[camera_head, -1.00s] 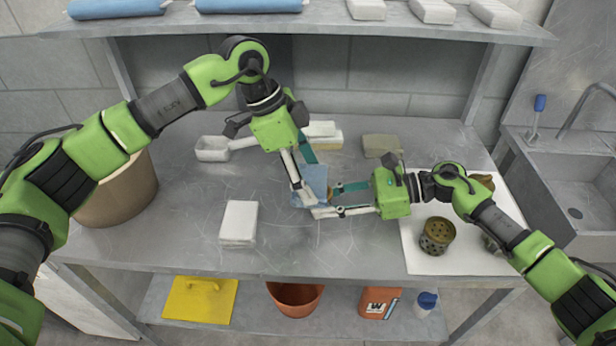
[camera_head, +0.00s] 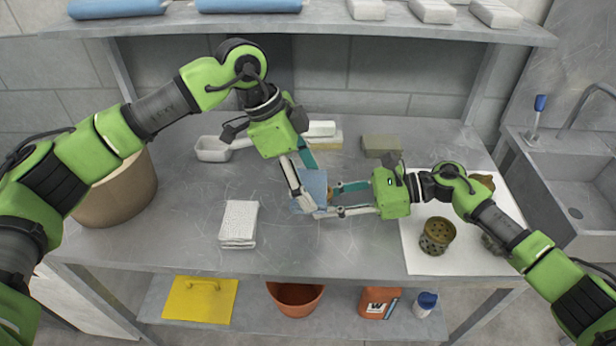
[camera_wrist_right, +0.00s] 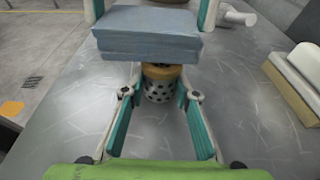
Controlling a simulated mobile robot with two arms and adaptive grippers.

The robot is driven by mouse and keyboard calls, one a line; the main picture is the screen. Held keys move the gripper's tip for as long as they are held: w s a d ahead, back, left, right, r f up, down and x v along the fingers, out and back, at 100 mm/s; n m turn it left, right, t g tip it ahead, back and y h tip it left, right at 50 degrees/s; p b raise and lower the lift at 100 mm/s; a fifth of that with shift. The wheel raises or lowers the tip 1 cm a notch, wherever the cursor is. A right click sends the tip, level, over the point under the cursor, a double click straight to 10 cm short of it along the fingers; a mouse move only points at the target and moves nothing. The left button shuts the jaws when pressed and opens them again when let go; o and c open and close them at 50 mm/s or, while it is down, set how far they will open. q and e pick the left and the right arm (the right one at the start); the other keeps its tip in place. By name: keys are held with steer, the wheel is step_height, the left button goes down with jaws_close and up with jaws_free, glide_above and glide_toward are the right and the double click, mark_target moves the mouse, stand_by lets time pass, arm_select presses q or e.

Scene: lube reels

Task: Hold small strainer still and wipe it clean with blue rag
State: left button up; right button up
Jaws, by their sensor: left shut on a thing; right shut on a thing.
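The blue rag (camera_head: 309,187) is a folded pad, shut in my left gripper (camera_head: 308,194) above the middle of the table. It shows large in the right wrist view (camera_wrist_right: 148,42), between the left fingertips at the top. My right gripper (camera_head: 330,200) comes from the right and is shut on the small strainer (camera_wrist_right: 160,82), a perforated metal cylinder with a tan collar. The rag lies against or just in front of the strainer's far part and hides some of it; contact is unclear. In the head view the strainer is mostly hidden by rag and fingers.
A perforated can (camera_head: 437,236) stands on a white mat (camera_head: 425,263) at the right. A folded white cloth (camera_head: 239,223) lies at front left. A white scoop (camera_head: 213,149), a sponge (camera_head: 381,146) and a tan bucket (camera_head: 120,195) are around. The sink (camera_head: 575,190) is far right.

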arm_select(q)
steer(key=v, duration=1.1)
steer(key=shift+a, duration=0.4)
arm_select(e)
steer(key=o, duration=0.9)
steer(key=v, duration=1)
steer(key=shift+d+r, duration=0.1)
steer(key=shift+d, duration=0.25)
steer(key=shift+d+r, duration=0.25)
steer(key=shift+d, duration=0.4)
